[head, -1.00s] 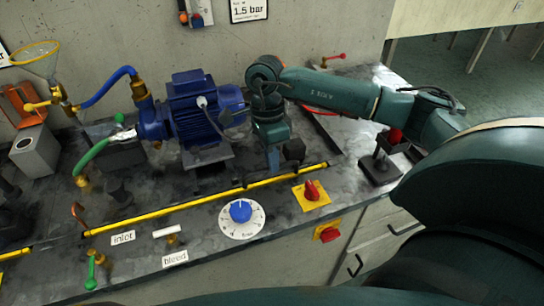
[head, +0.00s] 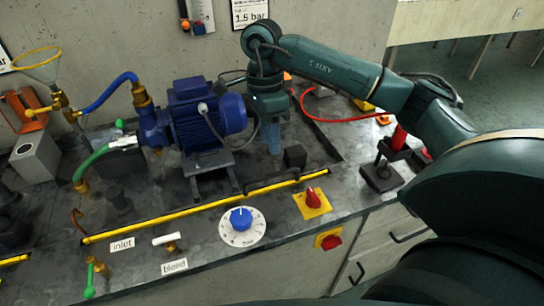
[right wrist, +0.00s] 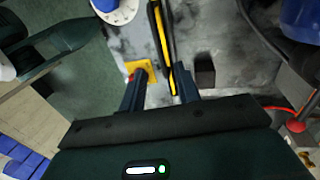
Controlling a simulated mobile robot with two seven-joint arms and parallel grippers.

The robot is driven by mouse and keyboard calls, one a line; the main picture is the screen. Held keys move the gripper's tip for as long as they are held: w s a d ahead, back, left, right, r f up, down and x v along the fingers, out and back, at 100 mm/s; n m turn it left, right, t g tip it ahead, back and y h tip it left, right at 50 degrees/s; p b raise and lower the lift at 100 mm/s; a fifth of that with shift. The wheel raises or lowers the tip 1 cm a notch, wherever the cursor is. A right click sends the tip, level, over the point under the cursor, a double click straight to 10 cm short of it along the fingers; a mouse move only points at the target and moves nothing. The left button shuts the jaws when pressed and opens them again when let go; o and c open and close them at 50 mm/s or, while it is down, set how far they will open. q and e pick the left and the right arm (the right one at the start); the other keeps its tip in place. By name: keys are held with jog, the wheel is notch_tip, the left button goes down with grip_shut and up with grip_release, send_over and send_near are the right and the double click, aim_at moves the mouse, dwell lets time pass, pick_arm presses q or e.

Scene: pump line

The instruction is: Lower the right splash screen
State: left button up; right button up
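A long yellow-edged bar (head: 165,220) runs along the front of the bench and looks like the top edge of the right splash screen. It has a dark handle (head: 268,184) near its right end. I cannot make out a pane, and the bar sits low near the bench top. My right gripper (head: 273,148) points down behind and above the handle, apart from it. In the right wrist view its two fingers (right wrist: 160,92) are spread with nothing held between them; the yellow edge (right wrist: 162,38) and dark handle show beyond. My left gripper is out of view.
A blue pump (head: 205,115) stands left of the right gripper. A small black block (head: 295,156) is close on its right. A blue dial (head: 241,217) and red switch (head: 313,198) lie in front of the bar. A red-handled device (head: 381,175) stands at right.

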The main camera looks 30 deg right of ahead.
jog(key=r, duration=0.2)
jog(key=w+r, duration=0.1)
jog(key=r, duration=0.2)
jog(key=shift+d+r, duration=0.1)
dwell(0.3)
